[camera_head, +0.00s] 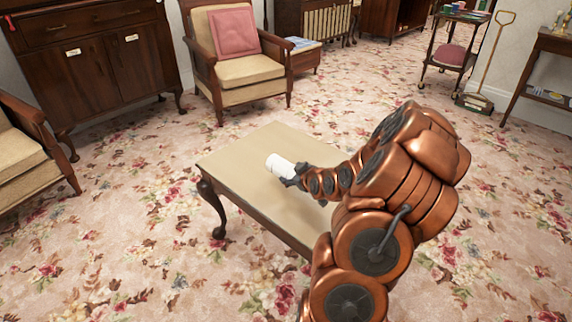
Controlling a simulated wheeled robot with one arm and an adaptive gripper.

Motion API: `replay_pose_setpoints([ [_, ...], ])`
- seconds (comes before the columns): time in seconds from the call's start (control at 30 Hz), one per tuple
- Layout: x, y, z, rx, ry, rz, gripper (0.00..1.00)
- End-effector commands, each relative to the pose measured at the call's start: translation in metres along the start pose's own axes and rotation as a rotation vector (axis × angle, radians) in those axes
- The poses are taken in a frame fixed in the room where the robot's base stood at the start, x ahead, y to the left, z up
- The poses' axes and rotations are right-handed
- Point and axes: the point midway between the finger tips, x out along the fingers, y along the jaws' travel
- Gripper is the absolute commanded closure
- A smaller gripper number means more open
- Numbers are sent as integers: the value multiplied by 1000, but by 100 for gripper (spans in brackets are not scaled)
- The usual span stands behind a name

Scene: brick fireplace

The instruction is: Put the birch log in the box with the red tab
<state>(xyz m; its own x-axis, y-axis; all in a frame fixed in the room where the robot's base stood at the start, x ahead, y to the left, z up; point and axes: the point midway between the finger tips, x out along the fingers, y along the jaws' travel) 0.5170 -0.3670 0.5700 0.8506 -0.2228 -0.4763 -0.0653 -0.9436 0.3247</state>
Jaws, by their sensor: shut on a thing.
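My gripper (291,180) is at the end of my copper-coloured arm, over the low table. It is shut on a short white cylinder, which looks like the birch log (279,166). The log points up and left from the fingers. It is over the table top (246,150), and I cannot tell whether it touches it. The fingers are small and dark, and partly hidden by the log. I cannot make out any box with a red tab in this view.
A dark cabinet (92,81) with white labels stands at the back left. A cushioned armchair (245,72) is behind the table, and another chair (20,165) is at the left edge. A trolley (450,55) stands at the back right. Floral carpet (130,235) lies open around the table.

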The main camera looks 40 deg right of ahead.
Motion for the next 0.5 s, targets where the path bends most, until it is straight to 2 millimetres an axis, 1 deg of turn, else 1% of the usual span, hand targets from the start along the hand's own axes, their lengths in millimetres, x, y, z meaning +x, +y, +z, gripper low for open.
replay_pose_setpoints([
  [0.03,8,2,-3,-2,4,0,86],
  [0.1,17,8,-6,-3,6,4,86],
  [0.5,67,27,-20,-6,3,2,86],
])
